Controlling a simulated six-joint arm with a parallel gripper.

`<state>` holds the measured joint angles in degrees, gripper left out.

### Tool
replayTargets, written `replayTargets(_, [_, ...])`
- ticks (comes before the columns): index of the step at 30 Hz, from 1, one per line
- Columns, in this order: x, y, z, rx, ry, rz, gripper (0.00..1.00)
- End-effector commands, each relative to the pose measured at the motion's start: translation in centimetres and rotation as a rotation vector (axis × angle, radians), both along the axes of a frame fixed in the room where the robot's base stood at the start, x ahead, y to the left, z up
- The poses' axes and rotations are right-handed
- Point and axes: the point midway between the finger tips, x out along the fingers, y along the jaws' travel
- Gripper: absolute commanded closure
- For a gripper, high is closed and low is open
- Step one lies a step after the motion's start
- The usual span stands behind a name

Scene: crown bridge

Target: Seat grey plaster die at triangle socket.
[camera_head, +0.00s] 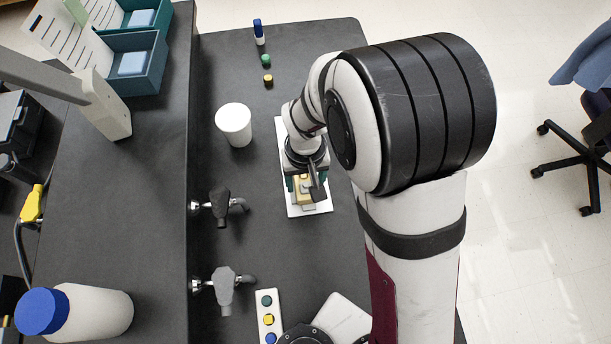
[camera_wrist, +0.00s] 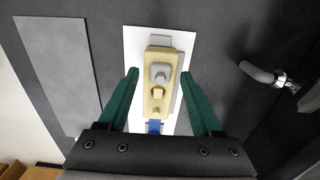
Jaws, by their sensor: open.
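A grey plaster die (camera_wrist: 160,71) sits at the far end of a long beige block (camera_wrist: 151,104). Lower beige raised shapes stand nearer along the same block. The block lies on a white board (camera_wrist: 134,48), also visible in the head view (camera_head: 293,205). My gripper (camera_wrist: 160,75) is open, with its green fingers on either side of the block and apart from the die. In the head view my gripper (camera_head: 305,184) is low over the board, and my arm hides part of it. I cannot make out a triangle socket. A blue piece (camera_wrist: 154,127) shows at the block's near end.
A white cup (camera_head: 233,122) stands left of the board. Two taps (camera_head: 219,206) (camera_head: 224,288) project at the counter's left side. Small green (camera_head: 266,59) and yellow (camera_head: 268,80) pieces and a blue-capped bottle (camera_head: 259,32) stand farther back. A strip with coloured pieces (camera_head: 275,338) lies in front.

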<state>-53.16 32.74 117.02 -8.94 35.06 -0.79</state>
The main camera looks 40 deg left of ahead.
Motion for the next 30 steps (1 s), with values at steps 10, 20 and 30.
replayTargets(10, [0.1,0.1,7.2,0.007,-0.006,0.0,0.34])
replayTargets(20, [0.0,0.0,15.1,0.001,-0.001,0.0,0.34])
replayTargets(30, [0.0,0.0,15.8,0.0,0.0,0.0,0.34])
